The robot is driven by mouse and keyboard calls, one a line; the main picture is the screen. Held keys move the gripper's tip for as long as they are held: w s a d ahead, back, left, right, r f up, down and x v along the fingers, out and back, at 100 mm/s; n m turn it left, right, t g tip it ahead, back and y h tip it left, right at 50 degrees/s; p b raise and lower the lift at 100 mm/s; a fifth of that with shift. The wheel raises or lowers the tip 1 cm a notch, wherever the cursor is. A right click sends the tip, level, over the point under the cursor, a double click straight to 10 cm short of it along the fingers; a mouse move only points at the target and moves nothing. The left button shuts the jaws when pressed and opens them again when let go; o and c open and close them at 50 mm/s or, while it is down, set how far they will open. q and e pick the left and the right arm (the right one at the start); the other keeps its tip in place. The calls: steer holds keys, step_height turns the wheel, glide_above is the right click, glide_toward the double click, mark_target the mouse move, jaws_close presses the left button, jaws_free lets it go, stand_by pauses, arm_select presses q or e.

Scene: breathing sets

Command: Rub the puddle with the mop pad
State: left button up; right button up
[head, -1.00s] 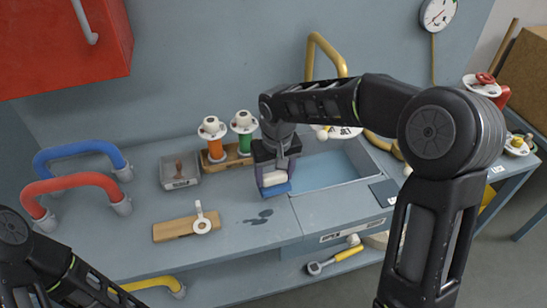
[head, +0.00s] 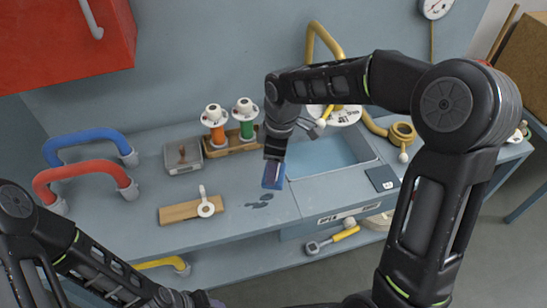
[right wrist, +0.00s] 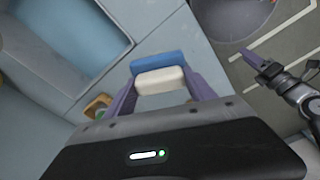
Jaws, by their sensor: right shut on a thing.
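The mop pad (head: 273,176) is blue with a white block on it. My right gripper (right wrist: 160,95) is shut on the white block (right wrist: 160,80), with the blue pad beyond its fingertips in the right wrist view. In the head view the pad is tilted, just behind and right of the puddle (head: 260,200), a few dark wet spots on the grey-blue counter. I cannot tell whether the pad touches the counter. My left gripper (head: 204,300) is at the bottom edge of the head view, mostly cut off, away from the puddle.
A wooden board (head: 180,212) with a white-ringed tool lies left of the puddle. The sink basin (head: 330,160) is to its right. Valves with orange and green bodies (head: 231,140) stand behind. Red (head: 85,172) and blue handles rise at the left.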

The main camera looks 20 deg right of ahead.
steer(key=n, duration=0.1)
steer(key=s+r+n+p, duration=0.1)
steer(key=n, duration=0.1)
steer(key=shift+s+a+r+n, duration=0.1)
steer(key=shift+a+r+n, duration=0.1)
steer(key=shift+n, duration=0.1)
steer(key=shift+s+a+n, duration=0.1)
steer(key=shift+s+n, duration=0.1)
steer(key=shift+n, duration=0.6)
